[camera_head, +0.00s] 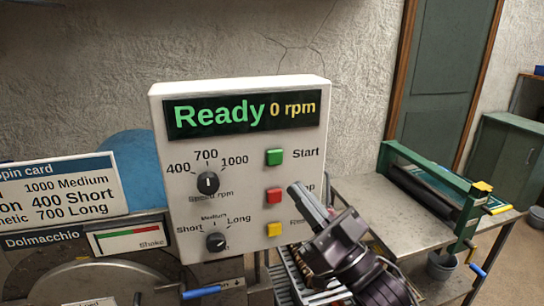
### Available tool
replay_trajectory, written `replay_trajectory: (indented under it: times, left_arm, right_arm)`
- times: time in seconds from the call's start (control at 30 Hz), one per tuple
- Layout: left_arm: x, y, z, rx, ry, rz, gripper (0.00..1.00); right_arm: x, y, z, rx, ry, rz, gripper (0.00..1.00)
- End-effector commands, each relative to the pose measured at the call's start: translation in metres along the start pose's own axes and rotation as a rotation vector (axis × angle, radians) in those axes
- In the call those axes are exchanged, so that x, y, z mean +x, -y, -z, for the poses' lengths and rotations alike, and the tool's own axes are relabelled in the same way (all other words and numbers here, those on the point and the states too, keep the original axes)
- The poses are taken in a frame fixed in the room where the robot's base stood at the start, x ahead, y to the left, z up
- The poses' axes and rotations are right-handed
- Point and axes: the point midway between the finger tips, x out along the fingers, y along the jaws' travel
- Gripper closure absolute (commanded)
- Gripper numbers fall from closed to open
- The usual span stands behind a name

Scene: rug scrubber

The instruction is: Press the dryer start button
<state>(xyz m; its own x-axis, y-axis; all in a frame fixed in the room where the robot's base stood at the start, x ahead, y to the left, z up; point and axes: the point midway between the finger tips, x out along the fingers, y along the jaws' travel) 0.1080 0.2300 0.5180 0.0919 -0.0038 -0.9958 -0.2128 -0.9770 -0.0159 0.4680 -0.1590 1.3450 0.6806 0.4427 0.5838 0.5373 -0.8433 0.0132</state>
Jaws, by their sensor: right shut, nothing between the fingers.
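The control panel (170,135) is a pale upright box with a dark display reading "Ready 0 rpm". The green button (274,157) is labelled Start. Below it are a red button (273,195) and a yellow button (274,229). My right gripper (298,190) is shut and empty. Its tips are right of the red button and below the Start label, partly covering the lower labels. It appears apart from the green button. My left gripper is out of view.
A spin card (60,190) stands left of the panel, above the Dolmacchio machine (45,240). A blue-tipped lever (202,292) sits below the panel. On the right, a metal bench (360,195) carries a green-framed roller unit (425,190). The space before the green button is clear.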

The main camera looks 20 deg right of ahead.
Motion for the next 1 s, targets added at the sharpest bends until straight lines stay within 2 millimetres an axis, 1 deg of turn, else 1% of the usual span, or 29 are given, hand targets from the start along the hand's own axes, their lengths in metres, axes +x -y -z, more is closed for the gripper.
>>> replay_trajectory:
  times: [0.27,0.37,0.57,0.8,1.0]
  left_arm:
    - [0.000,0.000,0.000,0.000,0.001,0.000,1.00]
    - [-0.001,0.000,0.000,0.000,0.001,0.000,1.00]
    - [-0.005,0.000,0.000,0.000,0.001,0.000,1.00]
    - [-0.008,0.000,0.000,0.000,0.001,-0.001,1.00]
    - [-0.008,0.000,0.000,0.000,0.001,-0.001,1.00]
  right_arm:
    - [0.001,-0.001,-0.001,0.000,0.001,-0.001,1.00]
    - [0.004,-0.003,-0.003,0.000,0.001,-0.001,1.00]
    - [0.020,-0.015,-0.013,0.000,-0.001,-0.001,1.00]
    - [0.044,-0.032,-0.031,0.000,0.001,-0.001,1.00]
    - [0.057,-0.042,-0.042,-0.001,0.001,-0.002,1.00]
